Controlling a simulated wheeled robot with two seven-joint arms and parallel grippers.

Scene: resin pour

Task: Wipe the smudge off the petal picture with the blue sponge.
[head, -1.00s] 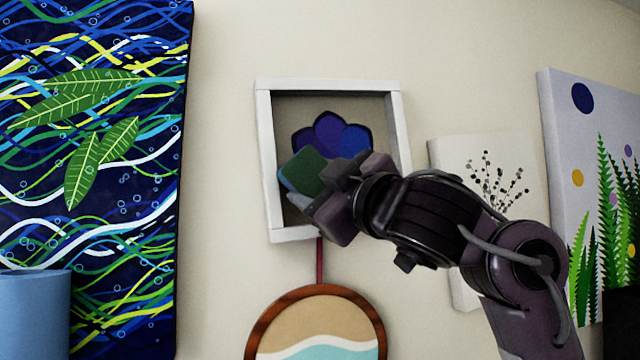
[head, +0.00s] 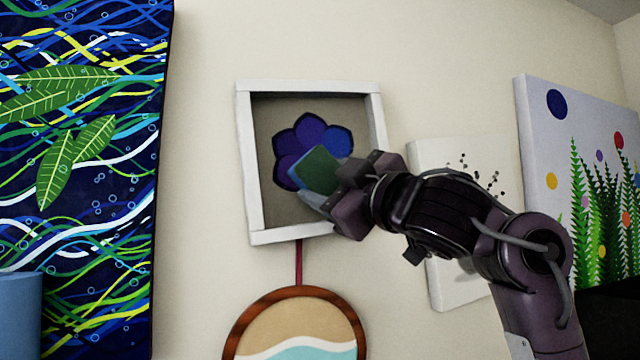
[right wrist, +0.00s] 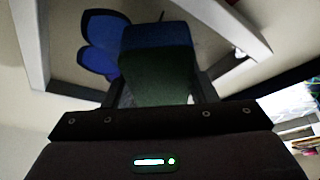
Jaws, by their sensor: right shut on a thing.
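The petal picture hangs on the wall in a white frame (head: 243,165), with a blue and purple flower (head: 301,133) on a grey-brown ground. My right gripper (head: 345,188) is shut on the sponge (head: 321,170), which shows a green face and a blue part. The sponge is in front of the flower's lower right. In the right wrist view the sponge (right wrist: 158,62) stands between the fingers, with blue petals (right wrist: 98,40) beside it. I cannot tell whether it touches the picture. I can make out no smudge; the sponge and gripper hide part of the picture. My left gripper is not in view.
A round wood-rimmed picture (head: 240,325) hangs just below on a red strap. A pale dotted canvas (head: 455,290) is behind my right arm. A leaf painting (head: 90,230) and a blue cylinder (head: 20,315) are at left, a fern painting (head: 545,150) at right.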

